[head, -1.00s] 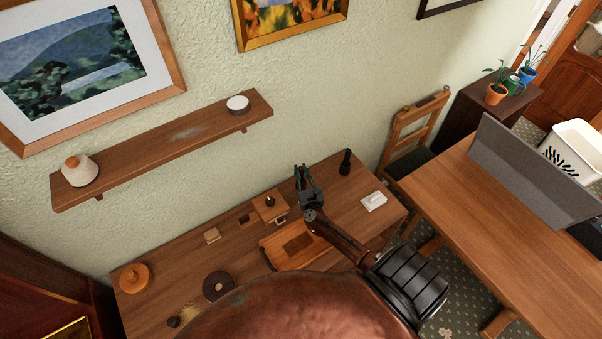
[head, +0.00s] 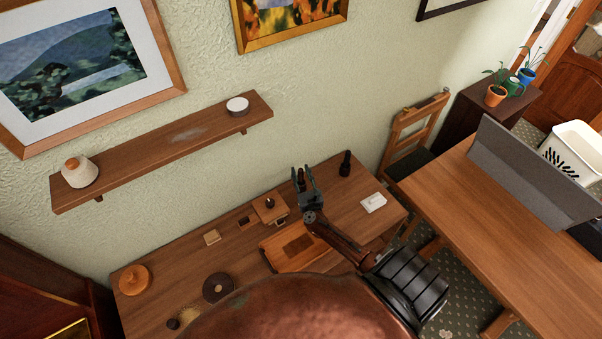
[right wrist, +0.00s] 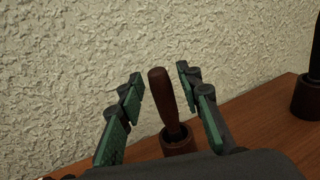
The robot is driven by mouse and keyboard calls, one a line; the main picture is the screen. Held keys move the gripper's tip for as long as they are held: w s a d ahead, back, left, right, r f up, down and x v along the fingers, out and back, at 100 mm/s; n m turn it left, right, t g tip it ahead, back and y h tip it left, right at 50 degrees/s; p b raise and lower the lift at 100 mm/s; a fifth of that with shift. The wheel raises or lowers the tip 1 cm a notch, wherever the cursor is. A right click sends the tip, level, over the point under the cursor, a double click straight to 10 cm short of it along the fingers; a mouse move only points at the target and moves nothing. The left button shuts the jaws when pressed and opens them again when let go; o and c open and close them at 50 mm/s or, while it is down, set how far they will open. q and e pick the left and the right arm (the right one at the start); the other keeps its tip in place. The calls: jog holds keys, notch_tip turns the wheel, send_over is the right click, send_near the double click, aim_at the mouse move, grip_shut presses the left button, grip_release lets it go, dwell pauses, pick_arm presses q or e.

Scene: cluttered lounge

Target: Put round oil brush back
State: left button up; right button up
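In the right wrist view, a dark reddish-brown handle (right wrist: 160,92) stands nearly upright, tilted slightly, with its lower end in a small round brown holder (right wrist: 178,142). It looks like the brush's handle; no bristles show. My right gripper (right wrist: 158,84) is open, with one green-padded finger on each side of the handle. A gap shows on both sides, so it does not grip it. In the head view, my right gripper (head: 303,176) is over the back of the wooden desk (head: 180,257), near the wall. My left gripper is not in view.
A black upright object (head: 345,163) stands right of the gripper, and a white block (head: 373,203) lies nearby. A wooden tray (head: 290,253), a small wooden box (head: 270,207) and a dark disc (head: 218,287) are on the desk. A wall shelf (head: 165,148) is above left.

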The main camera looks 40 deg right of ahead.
jog(key=b+v, duration=0.1)
jog(key=v, duration=1.1)
jog(key=shift+r, duration=0.1)
